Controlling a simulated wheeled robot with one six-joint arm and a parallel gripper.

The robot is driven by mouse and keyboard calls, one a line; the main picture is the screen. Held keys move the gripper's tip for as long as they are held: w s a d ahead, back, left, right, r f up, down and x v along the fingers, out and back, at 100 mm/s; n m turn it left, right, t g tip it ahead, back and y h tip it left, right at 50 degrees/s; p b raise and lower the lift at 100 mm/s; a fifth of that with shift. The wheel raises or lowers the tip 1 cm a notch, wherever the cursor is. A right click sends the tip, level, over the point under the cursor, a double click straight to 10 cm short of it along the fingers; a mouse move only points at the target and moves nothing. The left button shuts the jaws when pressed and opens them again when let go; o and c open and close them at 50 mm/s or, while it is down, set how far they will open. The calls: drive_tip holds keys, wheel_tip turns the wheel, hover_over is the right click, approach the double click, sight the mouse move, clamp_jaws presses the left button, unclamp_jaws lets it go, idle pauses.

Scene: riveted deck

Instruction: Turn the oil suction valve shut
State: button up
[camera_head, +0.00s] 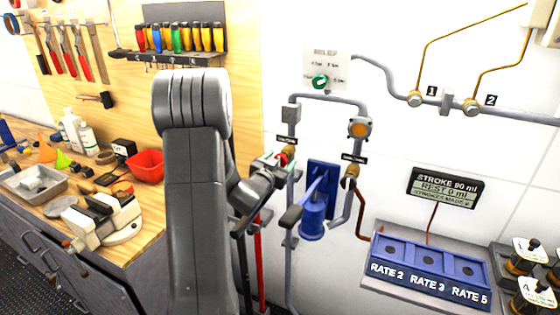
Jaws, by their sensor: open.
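My gripper (279,163) is open and sits at a brass valve with a red part (283,157) on the left vertical pipe. The fingers partly cover this valve, and I cannot tell whether they touch it. A second brass valve (350,170) with a dark handle is on the right pipe, clear of my gripper. Each valve has a small black label above it, too small to read, so I cannot tell which is the oil suction valve. Handle angles are unclear.
A blue pump (314,208) with a lever stands between the pipes. A green relief knob (320,82) is above. A blue rate tray (425,264) and a stroke display (442,188) are right. A cluttered workbench (150,252) is left.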

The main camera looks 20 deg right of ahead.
drive_tip(key=c, duration=1)
drive_tip(key=shift+f, duration=0.1)
drive_tip(key=shift+f+m+b, duration=0.1)
drive_tip(key=shift+m+b, duration=0.2)
drive_tip(key=shift+b, duration=0.55)
drive_tip(key=shift+f+m+b, duration=0.1)
drive_tip(key=shift+m+b, duration=0.2)
drive_tip(key=shift+b, duration=0.3)
drive_tip(key=m+b, duration=0.1)
drive_tip(key=b, duration=0.1)
drive_tip(key=shift+f+b, duration=0.1)
drive_tip(key=shift+b, duration=0.2)
drive_tip(key=m+b, duration=0.5)
drive_tip(key=b, duration=0.2)
drive_tip(key=shift+s+d+m, duration=0.1)
drive_tip(key=shift+m, duration=0.3)
drive_tip(key=m+b, duration=0.5)
drive_tip(key=shift+m+b, duration=1.75)
drive_tip(key=shift+m, duration=0.65)
